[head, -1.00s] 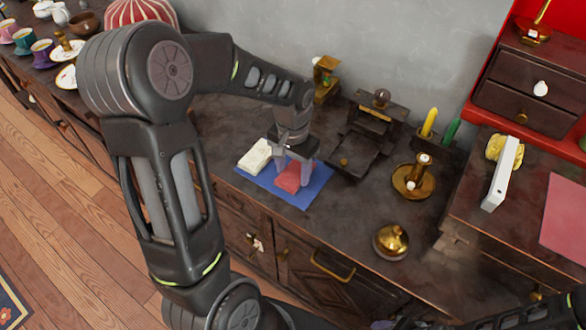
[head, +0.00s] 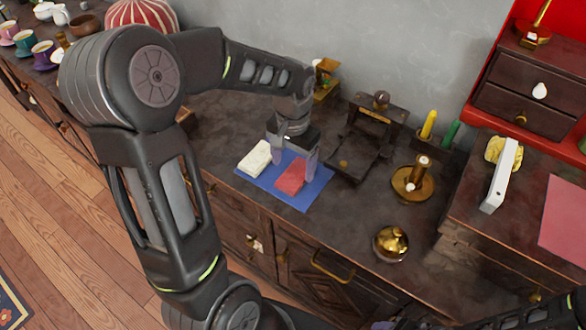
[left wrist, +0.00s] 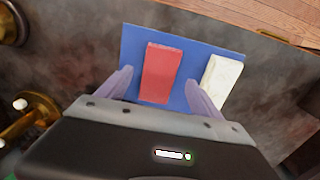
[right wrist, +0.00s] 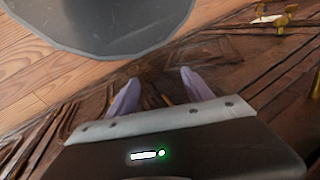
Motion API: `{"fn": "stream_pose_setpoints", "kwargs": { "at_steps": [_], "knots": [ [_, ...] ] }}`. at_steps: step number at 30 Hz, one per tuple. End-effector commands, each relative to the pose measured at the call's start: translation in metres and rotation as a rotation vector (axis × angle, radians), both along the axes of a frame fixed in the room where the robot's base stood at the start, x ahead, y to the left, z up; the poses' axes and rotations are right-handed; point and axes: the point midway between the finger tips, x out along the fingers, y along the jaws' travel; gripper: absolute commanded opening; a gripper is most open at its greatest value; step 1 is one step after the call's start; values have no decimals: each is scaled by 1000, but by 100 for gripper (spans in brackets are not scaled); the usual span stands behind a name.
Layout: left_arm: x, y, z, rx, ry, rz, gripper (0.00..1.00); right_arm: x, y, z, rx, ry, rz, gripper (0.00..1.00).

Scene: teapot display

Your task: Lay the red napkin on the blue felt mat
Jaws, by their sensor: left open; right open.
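The red napkin (head: 291,177), a folded rectangle, lies on the right part of the blue felt mat (head: 309,198) on the dark counter. A cream folded cloth (head: 255,158) lies beside it on the mat's left part. My left gripper (head: 294,167) is open just above and behind the napkin. In the left wrist view, the napkin (left wrist: 161,73) lies flat on the mat (left wrist: 133,42) between the spread fingers (left wrist: 160,88), with nothing held. My right gripper (right wrist: 153,88) is open and empty in the right wrist view, in front of the wooden cabinet fronts.
A dark wooden stand (head: 358,145) is right of the mat. A brass candlestick (head: 412,181) and a brass domed pot (head: 391,242) stand farther right. Bare counter lies between the mat and the pot.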

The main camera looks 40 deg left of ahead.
Motion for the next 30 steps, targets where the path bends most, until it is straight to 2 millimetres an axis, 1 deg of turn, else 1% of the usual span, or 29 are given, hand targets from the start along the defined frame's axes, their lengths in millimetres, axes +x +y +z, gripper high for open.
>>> {"fn": "stream_pose_setpoints", "kwargs": {
  "at_steps": [1,6,9,12,17,30],
  "knots": [
    [1,0,12,1,-5,0,76,0,0,2,0,0,0,59],
    [1,0,49,1,-5,-1,76,0,0,6,0,0,0,59],
    [1,0,67,0,-4,-1,76,0,0,8,0,0,0,59],
    [0,0,79,0,-1,-1,76,0,0,8,0,0,-1,59],
    [0,0,87,0,1,-1,76,0,0,9,0,0,-1,59],
    [0,0,87,0,1,-1,76,0,0,9,0,0,0,59]
  ]
}}
